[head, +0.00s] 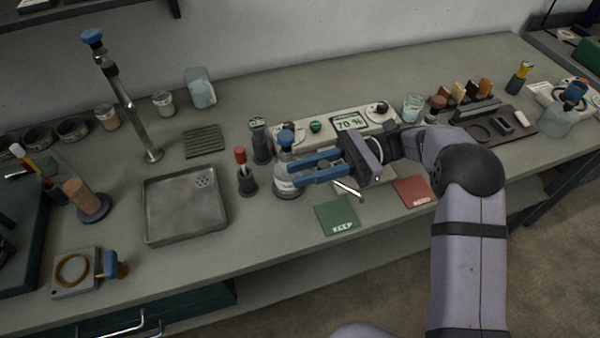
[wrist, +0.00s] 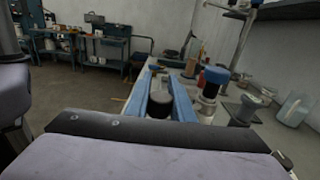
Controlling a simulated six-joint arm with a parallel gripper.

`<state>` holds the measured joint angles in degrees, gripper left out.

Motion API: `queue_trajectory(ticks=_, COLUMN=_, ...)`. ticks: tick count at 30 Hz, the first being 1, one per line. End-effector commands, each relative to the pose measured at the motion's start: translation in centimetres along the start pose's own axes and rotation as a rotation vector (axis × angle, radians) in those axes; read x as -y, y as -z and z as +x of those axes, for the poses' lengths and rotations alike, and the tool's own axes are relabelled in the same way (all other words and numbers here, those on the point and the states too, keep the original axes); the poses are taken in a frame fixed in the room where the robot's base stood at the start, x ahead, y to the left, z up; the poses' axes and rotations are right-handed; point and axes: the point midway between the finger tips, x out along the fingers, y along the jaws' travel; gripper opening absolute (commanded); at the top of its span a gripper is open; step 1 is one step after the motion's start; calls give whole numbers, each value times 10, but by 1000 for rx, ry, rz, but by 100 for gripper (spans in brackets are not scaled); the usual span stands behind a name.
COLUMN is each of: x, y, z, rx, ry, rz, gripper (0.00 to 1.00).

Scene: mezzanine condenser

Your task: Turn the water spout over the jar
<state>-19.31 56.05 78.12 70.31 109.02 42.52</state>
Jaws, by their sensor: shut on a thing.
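My gripper (head: 294,174) has its two blue fingers shut on a dark round piece (wrist: 160,103) that shows between them in the wrist view. In the head view the fingers overlap a grey bottle-like body with a blue cap (head: 285,138); this cap stands just right of the fingers in the wrist view (wrist: 214,76). A tall metal post with a blue top (head: 130,118), which looks like the water spout, stands at the left, apart from my gripper. Small jars (head: 163,104) stand behind it. I cannot tell which jar is meant.
A metal tray (head: 151,228) lies in front of the post. A red-topped tool (head: 240,156) stands left of the fingers. A display unit (head: 350,122) is behind my gripper. Green (head: 336,212) and red (head: 412,190) mats lie at the front edge. A silver bar (head: 348,188) shows below the fingers.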

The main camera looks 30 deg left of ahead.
Motion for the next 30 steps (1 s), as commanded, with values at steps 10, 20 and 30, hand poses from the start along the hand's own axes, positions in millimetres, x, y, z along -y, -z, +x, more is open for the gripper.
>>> queue_trajectory(ticks=10, x=1, y=0, z=-6, rx=2, ry=-73, rz=0, gripper=0)
queue_trajectory(ticks=20, x=1, y=-1, z=-6, rx=3, ry=-78, rz=-1, gripper=0)
queue_trajectory(ticks=30, x=2, y=-1, z=-6, rx=2, ry=-77, rz=-1, gripper=40)
